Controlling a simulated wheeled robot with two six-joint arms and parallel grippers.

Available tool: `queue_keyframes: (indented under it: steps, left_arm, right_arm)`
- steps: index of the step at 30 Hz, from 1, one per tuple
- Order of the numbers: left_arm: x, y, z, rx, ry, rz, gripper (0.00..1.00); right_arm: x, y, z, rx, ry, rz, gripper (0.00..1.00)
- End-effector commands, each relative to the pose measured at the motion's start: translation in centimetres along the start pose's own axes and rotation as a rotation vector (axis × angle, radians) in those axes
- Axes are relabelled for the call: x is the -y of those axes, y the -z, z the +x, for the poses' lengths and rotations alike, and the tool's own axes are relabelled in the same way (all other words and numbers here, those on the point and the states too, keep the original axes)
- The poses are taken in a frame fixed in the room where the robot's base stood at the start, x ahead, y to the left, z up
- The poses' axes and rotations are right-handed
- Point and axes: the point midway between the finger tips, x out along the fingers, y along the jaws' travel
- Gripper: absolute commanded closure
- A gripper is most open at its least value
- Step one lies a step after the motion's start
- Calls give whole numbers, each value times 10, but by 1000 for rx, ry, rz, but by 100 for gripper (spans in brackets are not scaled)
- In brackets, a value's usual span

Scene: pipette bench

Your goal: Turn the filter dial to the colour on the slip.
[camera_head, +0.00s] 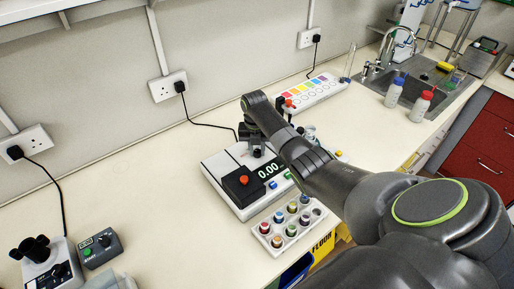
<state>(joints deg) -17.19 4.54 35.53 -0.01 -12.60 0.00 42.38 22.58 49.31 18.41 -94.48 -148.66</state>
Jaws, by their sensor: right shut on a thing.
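The white instrument (212,172) stands at the middle of the bench, with a lit display reading 0.00 (268,170). My right arm reaches across from the right, and my right gripper (257,150) points down at the back of the instrument's top. It is shut on what looks like the filter dial, which is mostly hidden by the fingers, so the dial's setting cannot be read. I cannot make out a colour slip. My left gripper is not in view.
A black block with a red knob (243,181) sits on the instrument's front. A rack (290,222) of several coloured-cap vials stands before it. A white strip with coloured squares (308,92) lies behind. A microscope (45,262) stands front left.

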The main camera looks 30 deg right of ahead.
Motion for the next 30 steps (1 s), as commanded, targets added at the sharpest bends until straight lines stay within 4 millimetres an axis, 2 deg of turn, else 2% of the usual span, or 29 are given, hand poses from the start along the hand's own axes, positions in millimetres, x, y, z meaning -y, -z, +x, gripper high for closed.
queue_keyframes:
  steps: [12,30]
  left_arm:
    - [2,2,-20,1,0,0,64]
    - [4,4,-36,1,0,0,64]
  right_arm:
    - [0,-1,-4,-13,0,367,98]
    - [0,-2,-3,-34,-2,930,98]
